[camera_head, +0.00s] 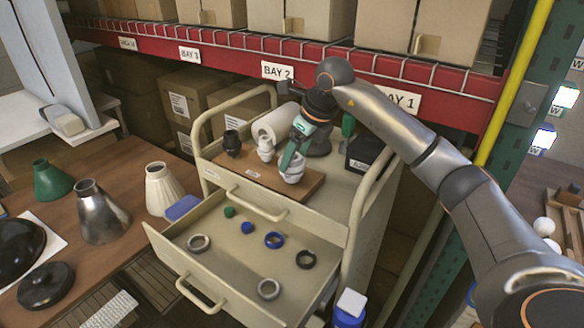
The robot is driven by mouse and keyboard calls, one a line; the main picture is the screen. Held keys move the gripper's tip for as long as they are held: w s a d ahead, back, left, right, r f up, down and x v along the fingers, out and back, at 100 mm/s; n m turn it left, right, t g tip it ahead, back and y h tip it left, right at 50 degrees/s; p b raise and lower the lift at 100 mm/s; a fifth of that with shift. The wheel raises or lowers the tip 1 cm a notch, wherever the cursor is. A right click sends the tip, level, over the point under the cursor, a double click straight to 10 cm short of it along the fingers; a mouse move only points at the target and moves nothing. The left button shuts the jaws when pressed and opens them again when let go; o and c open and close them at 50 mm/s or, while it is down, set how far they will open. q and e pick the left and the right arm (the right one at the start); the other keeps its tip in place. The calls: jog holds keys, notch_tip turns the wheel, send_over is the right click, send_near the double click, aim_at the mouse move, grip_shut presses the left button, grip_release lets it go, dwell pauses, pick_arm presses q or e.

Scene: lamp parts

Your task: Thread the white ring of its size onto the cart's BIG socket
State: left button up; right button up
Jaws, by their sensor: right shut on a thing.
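The cart (338,203) carries a brown board (238,175) with a black socket (231,143), a smaller white socket (265,149) and a big white socket (292,178). My right gripper (287,161) comes from the upper right and is shut at the top of the big socket. It seems to hold a white ring (296,164) there. The ring and socket blend in colour, and the fingers hide part of them, so I cannot tell whether the ring is around the socket or only above it. My left gripper is not in view.
Lampshades (100,215) stand on the left table.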

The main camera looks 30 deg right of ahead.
jog(key=shift+s+f, duration=0.1)
jog(key=shift+f, duration=0.05)
jog(key=c, duration=0.4)
